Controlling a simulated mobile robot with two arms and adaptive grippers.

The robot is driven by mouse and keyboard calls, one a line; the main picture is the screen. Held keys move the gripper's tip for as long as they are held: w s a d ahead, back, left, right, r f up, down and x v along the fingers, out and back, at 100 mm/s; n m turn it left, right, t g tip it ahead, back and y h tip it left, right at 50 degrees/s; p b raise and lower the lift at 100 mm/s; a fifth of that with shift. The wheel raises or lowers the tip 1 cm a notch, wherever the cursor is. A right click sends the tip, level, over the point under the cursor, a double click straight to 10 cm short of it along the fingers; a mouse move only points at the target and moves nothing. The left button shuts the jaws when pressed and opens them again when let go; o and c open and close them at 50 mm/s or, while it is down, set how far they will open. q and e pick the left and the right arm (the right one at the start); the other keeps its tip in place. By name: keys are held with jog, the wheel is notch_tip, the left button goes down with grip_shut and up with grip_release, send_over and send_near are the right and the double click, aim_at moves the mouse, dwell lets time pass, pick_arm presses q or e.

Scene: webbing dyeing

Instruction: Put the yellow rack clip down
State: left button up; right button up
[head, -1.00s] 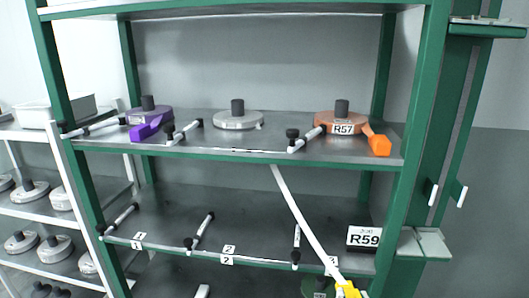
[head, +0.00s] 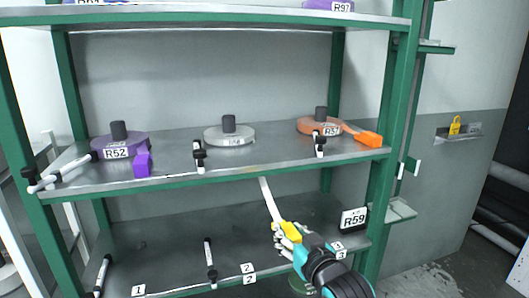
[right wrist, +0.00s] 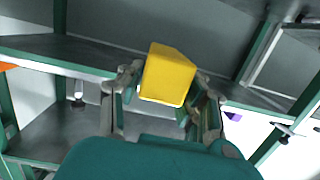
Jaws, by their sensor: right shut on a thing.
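The yellow rack clip (head: 287,228) is a small yellow block at the end of a white strip (head: 268,200) that reaches up toward the middle shelf's front edge. My right gripper (head: 284,236) is shut on it, in front of the rack between the middle and lower shelves. In the right wrist view the yellow clip (right wrist: 168,76) sits between the two fingertips of the right gripper (right wrist: 160,95). The far end of the strip is hard to make out. My left gripper is not in view.
The green rack's middle shelf (head: 180,175) bears a purple roll (head: 112,147), a grey roll (head: 225,137) and an orange roll (head: 310,125). Black-tipped white pegs stand along the front edges. The lower shelf (head: 170,255) is mostly bare. A yellow item (head: 455,126) is on a wall ledge.

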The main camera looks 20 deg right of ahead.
jog(key=w+d+r, duration=0.3)
jog(key=w+r, duration=0.1)
jog(key=r, duration=0.5)
notch_tip(320, 180, up, 8)
jog(key=p, duration=0.7)
send_over(272, 156)
jog(key=shift+s+a+h, duration=0.1)
jog(key=shift+s+h, duration=0.15)
jog(key=shift+h, duration=0.05)
jog(key=shift+w+f+p, duration=0.1)
jog(key=shift+w+p, duration=0.05)
jog(key=shift+p, duration=0.15)
notch_tip(272, 156, down, 3)
jog(key=shift+p, duration=1)
jog(key=shift+f, duration=0.2)
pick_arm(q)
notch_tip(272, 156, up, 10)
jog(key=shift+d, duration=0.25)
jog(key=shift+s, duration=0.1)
pick_arm(e)
jog(key=shift+f, duration=0.1)
